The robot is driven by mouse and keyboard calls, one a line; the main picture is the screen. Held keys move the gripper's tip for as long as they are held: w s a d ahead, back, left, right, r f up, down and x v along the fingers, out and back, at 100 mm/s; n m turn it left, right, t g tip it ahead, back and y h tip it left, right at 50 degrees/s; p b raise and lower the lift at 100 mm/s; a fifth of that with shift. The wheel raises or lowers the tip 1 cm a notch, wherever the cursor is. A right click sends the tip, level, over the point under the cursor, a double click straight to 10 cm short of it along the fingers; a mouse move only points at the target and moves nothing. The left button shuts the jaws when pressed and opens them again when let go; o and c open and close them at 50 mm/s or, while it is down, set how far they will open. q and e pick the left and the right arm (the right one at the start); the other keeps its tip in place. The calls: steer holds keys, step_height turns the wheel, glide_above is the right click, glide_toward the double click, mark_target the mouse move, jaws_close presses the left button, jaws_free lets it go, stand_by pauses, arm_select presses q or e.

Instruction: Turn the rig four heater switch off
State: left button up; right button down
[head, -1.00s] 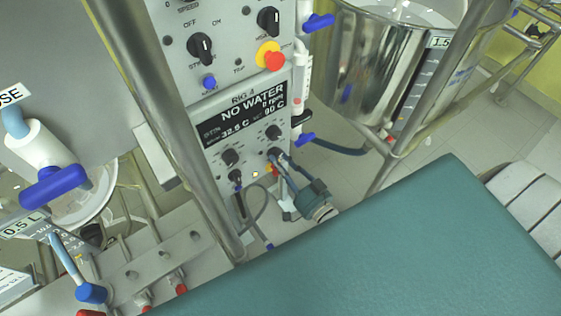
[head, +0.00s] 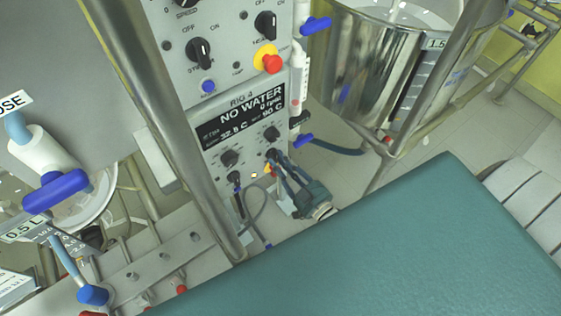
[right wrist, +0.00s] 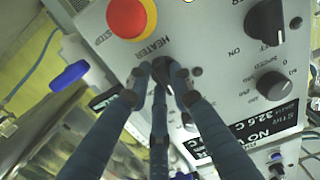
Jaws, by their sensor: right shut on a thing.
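The rig four control panel (head: 215,190) stands left of centre in the head view, under the label RIG 4. Its dark display (head: 240,117) reads NO WATER, with 32.5 C and a set value of 90 C. My right gripper (head: 272,158) reaches up to the panel's right side. In the right wrist view its fingers (right wrist: 162,78) are shut around the small black heater switch (right wrist: 165,70), next to the word HEATER. The fingers cover much of the switch, so I cannot tell which way it points. My left gripper is not in view.
A red stop button (right wrist: 131,18) sits close to the fingers. A black stirrer knob (right wrist: 266,22) and speed knob (right wrist: 274,84) are on the same panel. A steel post (head: 165,110) stands left of the panel. A steel vessel (head: 365,70) stands to the right.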

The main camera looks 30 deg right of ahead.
stand_by(0.4)
steer(key=c, duration=1.5)
jaws_free()
steer(key=s, duration=0.4)
steer(key=s+d, duration=0.1)
steer(key=s, duration=0.7)
steer(key=shift+d, duration=0.35)
